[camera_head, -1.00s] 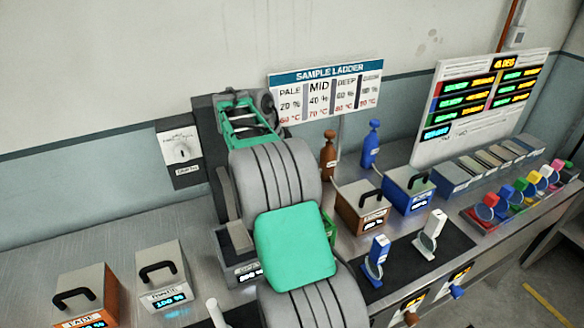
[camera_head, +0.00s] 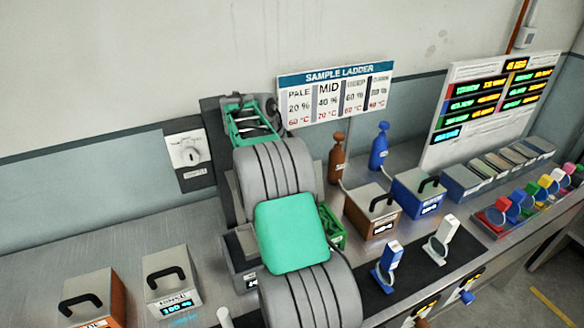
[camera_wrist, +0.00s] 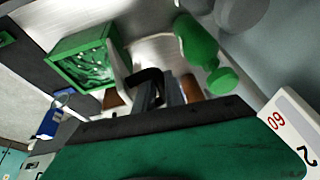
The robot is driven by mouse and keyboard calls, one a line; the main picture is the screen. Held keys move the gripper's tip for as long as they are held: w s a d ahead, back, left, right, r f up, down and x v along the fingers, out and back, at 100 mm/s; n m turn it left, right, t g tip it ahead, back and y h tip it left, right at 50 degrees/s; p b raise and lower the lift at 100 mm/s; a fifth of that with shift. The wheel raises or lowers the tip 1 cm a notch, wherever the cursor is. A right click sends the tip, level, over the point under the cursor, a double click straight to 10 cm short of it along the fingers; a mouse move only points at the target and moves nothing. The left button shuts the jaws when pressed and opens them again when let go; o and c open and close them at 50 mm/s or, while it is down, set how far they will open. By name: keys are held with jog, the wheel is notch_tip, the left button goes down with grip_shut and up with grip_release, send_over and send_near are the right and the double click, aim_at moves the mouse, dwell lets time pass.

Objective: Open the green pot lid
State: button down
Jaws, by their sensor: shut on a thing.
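The green pot (camera_wrist: 80,62) shows in the wrist view as a green-rimmed box with its top open and streaked green contents visible. In the head view the green pot (camera_head: 331,228) is partly hidden behind my arm. My gripper (camera_wrist: 160,92) is shut on the black lid handle (camera_wrist: 148,76), to the right of the open pot. The pale metal lid (camera_wrist: 122,72) is beside the pot's rim, apart from the opening as far as I can tell; its outline is partly hidden. My gripper is hidden in the head view.
A green bottle (camera_wrist: 195,42) stands near the lid. Brown (camera_head: 372,210) and blue (camera_head: 418,192) lidded pots stand right of the green pot. Two lidded pots, one orange (camera_head: 92,298) and one pale (camera_head: 172,282), stand at left. The sample board (camera_head: 335,95) is behind.

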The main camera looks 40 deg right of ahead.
jog(key=shift+w+d+r, duration=0.1)
jog(key=shift+w+r, duration=0.2)
jog(key=shift+w, duration=0.05)
jog(key=c, duration=1.6)
grip_release()
jog(key=shift+w+f, duration=0.15)
jog(key=shift+w, duration=0.05)
jog(key=shift+o, duration=1)
jog(key=shift+f, duration=0.1)
jog(key=shift+s, duration=0.1)
jog(key=s+r+p, duration=0.1)
jog(key=r, duration=0.2)
jog(key=s+a+r+p, duration=0.1)
jog(key=r, duration=0.2)
jog(key=s+a+r+p, duration=0.1)
jog(key=r+p, duration=0.1)
jog(key=r, duration=0.1)
jog(key=shift+s+a, duration=0.25)
jog(key=shift+s, duration=0.1)
jog(key=s+a+r, duration=0.4)
jog(key=s+a, duration=0.1)
jog(key=s, duration=0.3)
jog(key=shift+a+b, duration=0.15)
jog(key=shift+b, duration=0.3)
